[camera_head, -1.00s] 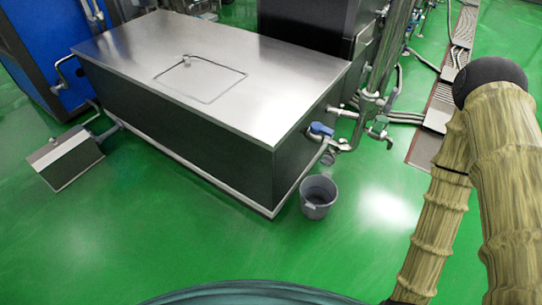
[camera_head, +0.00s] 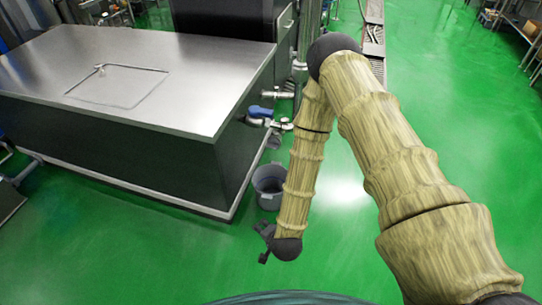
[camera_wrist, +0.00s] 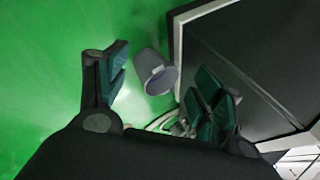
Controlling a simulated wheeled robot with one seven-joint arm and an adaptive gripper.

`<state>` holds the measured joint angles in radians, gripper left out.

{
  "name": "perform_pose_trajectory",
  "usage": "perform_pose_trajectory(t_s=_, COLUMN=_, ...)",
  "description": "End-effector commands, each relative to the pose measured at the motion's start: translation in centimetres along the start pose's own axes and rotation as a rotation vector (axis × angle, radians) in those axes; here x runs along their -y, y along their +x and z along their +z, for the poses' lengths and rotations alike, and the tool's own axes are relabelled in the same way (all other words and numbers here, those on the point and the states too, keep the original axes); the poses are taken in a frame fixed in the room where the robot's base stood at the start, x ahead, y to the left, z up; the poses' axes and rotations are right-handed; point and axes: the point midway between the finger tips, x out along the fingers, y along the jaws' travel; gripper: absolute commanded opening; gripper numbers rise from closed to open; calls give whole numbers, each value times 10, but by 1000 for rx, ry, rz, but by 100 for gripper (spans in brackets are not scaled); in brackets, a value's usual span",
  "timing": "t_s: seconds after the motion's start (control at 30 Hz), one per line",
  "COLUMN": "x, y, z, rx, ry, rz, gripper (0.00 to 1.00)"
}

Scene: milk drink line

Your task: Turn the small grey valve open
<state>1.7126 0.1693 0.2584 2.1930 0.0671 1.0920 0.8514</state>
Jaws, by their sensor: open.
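No small grey valve handle can be made out clearly; my arm covers part of the pipework beside the tank. A blue-handled valve (camera_head: 260,111) sits on a pipe at the tank's right end in the head view. A bare metal pipe fitting (camera_head: 278,94) is just above it. My gripper (camera_head: 265,238) is low, in front of the grey bucket (camera_head: 269,186) and apart from the valves. In the wrist view, my gripper (camera_wrist: 165,82) has its fingers spread, with nothing held. Blurred pipework (camera_wrist: 172,124) shows beyond, partly hidden by my gripper.
The steel-topped tank (camera_head: 150,75) fills the left. The bucket stands on the floor by its corner and shows between my fingers in the wrist view (camera_wrist: 152,72). A floor drain (camera_head: 374,35) runs behind my arm.

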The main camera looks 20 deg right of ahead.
Motion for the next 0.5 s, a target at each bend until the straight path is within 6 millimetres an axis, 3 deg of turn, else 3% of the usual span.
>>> perform_pose_trajectory(t_s=0.03, x=8, y=29, z=-1, rx=-30, ry=101, rz=-52, gripper=67)
perform_pose_trajectory(t_s=0.2, x=59, y=83, z=-19, rx=-110, ry=478, rz=-247, gripper=67)
perform_pose_trajectory(t_s=0.5, x=135, y=147, z=-76, rx=-169, ry=1139, rz=-642, gripper=67)
